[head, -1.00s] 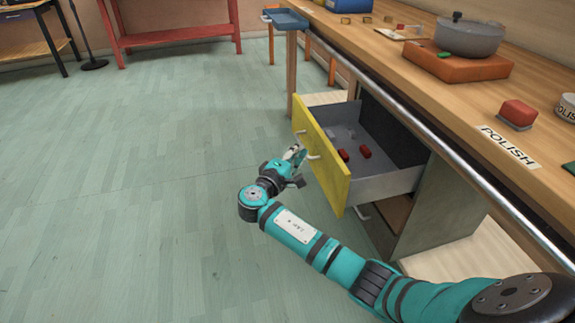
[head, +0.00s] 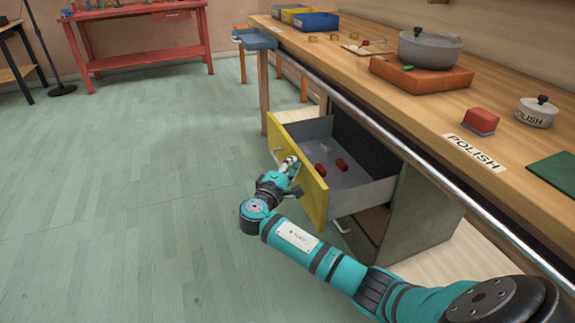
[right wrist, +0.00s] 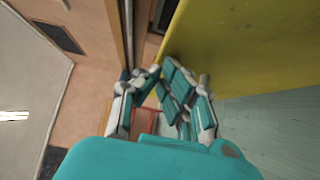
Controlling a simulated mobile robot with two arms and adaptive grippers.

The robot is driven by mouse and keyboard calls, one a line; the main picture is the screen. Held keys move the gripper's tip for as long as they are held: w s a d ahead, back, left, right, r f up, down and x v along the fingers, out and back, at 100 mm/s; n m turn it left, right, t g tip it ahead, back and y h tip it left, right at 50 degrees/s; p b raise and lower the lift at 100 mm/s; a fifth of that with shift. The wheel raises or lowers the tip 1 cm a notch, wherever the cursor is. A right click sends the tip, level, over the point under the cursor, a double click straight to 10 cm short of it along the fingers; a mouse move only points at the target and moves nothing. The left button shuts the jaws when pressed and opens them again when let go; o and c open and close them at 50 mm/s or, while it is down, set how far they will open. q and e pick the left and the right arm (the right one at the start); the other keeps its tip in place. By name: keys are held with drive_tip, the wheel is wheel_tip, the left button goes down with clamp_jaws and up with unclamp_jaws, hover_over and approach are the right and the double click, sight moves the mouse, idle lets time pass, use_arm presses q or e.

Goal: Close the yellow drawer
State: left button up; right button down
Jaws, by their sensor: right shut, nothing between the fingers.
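The yellow drawer (head: 306,183) under the workbench stands open in the head view, with its yellow front facing left. Its grey inside holds two small red blocks (head: 331,166). A pale handle sits on the front (head: 277,154). My right gripper (head: 290,163) is shut and empty, at the outer side of the yellow front. It overlaps the front in the picture; whether they touch I cannot tell. In the right wrist view my gripper's fingers (right wrist: 172,98) are close together beside the yellow front (right wrist: 240,50). My left gripper is out of view.
The wooden bench top (head: 395,100) carries a grey pot (head: 430,53) on an orange slab, a red block (head: 480,121) and a lidded tin (head: 537,112). A metal rail (head: 420,165) runs along its edge.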

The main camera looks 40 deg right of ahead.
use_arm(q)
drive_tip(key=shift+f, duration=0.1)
use_arm(e)
drive_tip(key=s+d, duration=0.2)
drive_tip(key=d, duration=1)
drive_tip(key=s+d, duration=0.3)
drive_tip(key=d, duration=0.9)
drive_tip(key=shift+s, duration=0.35)
drive_tip(key=shift+d+r, duration=0.1)
drive_tip(key=shift+r, duration=0.05)
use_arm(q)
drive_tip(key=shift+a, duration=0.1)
